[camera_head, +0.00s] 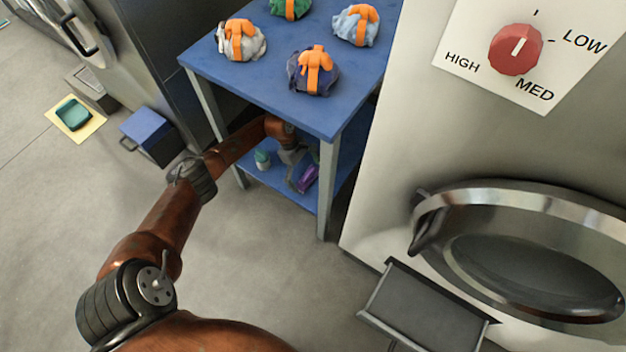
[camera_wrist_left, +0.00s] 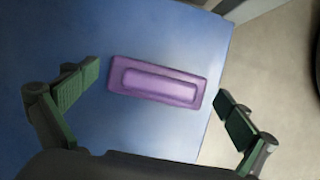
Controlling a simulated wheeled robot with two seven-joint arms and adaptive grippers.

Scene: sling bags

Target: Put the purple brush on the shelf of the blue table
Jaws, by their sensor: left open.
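The purple brush (camera_wrist_left: 158,82) lies on the blue shelf (camera_wrist_left: 60,110) in the left wrist view, close to the shelf's right edge. In the head view the brush (camera_head: 307,178) shows on the lower shelf of the blue table (camera_head: 262,97). My left gripper (camera_wrist_left: 155,98) is open, with one finger on each side of the brush and clear space between fingers and brush. In the head view my left gripper (camera_head: 297,168) is under the tabletop, beside the brush. Its wrist is partly hidden by the tabletop. My right gripper is not in view.
Several bundles with orange straps, such as a dark purple one (camera_head: 313,72), sit on the tabletop. A small teal and white item (camera_head: 262,159) stands on the shelf left of the gripper. A table leg (camera_head: 328,190) and a steel appliance (camera_head: 400,150) bound the right side.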

